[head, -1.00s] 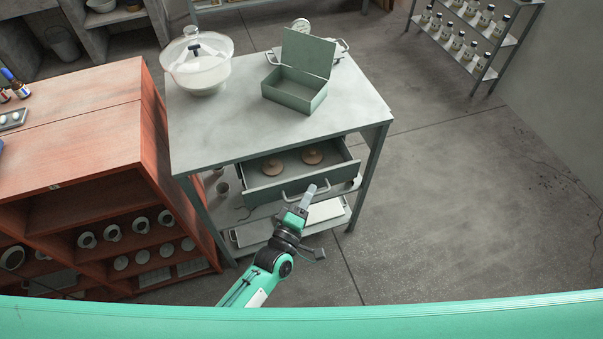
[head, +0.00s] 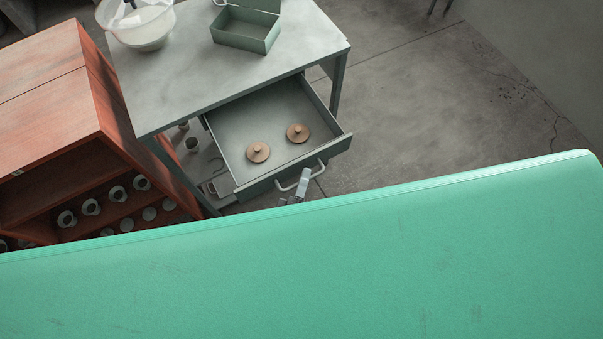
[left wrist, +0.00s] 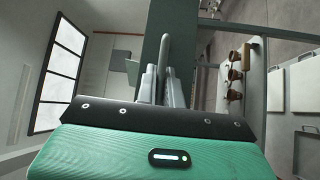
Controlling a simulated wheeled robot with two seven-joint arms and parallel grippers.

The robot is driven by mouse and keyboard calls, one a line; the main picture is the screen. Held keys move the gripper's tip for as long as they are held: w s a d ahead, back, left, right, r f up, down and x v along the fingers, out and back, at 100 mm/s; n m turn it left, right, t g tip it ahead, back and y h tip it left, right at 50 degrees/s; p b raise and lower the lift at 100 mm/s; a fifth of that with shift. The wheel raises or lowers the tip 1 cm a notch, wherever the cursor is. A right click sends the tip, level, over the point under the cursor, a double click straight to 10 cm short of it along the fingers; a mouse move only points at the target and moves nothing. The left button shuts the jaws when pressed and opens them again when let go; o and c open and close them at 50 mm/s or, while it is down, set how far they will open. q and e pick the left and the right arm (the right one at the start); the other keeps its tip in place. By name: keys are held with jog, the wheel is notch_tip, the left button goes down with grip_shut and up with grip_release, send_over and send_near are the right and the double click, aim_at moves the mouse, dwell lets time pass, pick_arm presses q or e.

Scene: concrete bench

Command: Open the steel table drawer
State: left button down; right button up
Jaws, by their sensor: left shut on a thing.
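The steel table (head: 190,85) stands at upper left in the head view. Its drawer (head: 262,120) is pulled far out toward me, and its inside shows clearly. Two brown round lidded things (head: 258,152) (head: 298,133) lie inside near the front. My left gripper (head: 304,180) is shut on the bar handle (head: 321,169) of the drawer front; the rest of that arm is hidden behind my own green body. In the left wrist view the fingers (left wrist: 160,85) are around the handle bar (left wrist: 163,52), against the dark drawer front (left wrist: 154,28). My right gripper is out of view.
On the table top are a clear bowl (head: 145,25) and an open green box (head: 245,32). A red-brown shelf unit (head: 60,120) holding several white cups stands close on the left. The floor (head: 430,110) right of the table is clear.

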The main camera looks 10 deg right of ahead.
pick_arm(q)
jog(key=c, duration=1.5)
grip_release()
